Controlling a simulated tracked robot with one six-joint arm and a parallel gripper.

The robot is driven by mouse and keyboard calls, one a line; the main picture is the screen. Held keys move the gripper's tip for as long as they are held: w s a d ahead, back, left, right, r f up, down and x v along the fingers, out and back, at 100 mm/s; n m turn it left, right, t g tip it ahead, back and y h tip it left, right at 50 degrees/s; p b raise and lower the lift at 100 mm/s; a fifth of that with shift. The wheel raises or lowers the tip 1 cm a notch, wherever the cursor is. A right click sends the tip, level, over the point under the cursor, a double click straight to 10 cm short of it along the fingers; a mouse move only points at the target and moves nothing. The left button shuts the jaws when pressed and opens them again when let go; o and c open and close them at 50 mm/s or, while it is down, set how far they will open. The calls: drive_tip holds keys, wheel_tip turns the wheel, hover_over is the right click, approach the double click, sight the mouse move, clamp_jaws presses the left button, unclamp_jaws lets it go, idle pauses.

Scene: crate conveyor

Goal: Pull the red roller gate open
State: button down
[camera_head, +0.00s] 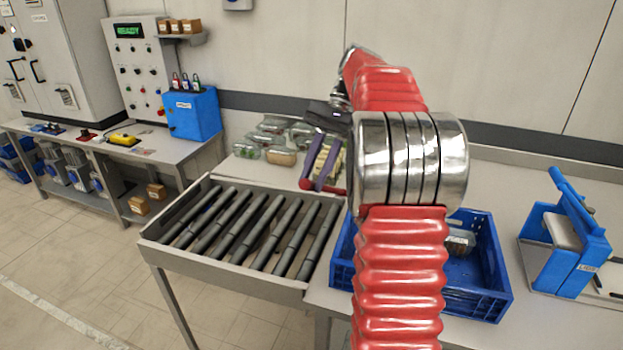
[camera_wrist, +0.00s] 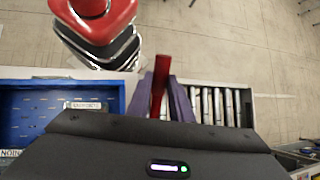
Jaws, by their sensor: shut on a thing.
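The red roller gate (camera_head: 337,190) shows as a short red piece at the right end of the roller conveyor (camera_head: 225,270), partly hidden by my gripper and arm. In the wrist view its red bar (camera_wrist: 159,86) stands between my two purple fingers. My gripper (camera_head: 315,180) points down at the gate and is shut on it; the fingers also show in the wrist view (camera_wrist: 163,105). How far the gate stands open cannot be told, as my arm covers much of that spot.
A blue crate (camera_head: 500,275) holding a metallic item stands right of the rollers, partly behind my arm. Clear packages (camera_head: 268,138) lie behind the conveyor. A blue fixture (camera_head: 570,245) stands at the far right. The rollers (camera_head: 250,232) are empty.

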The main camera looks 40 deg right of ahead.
drive_tip(key=shift+d, duration=0.1)
drive_tip(key=c, duration=1.6)
unclamp_jaws()
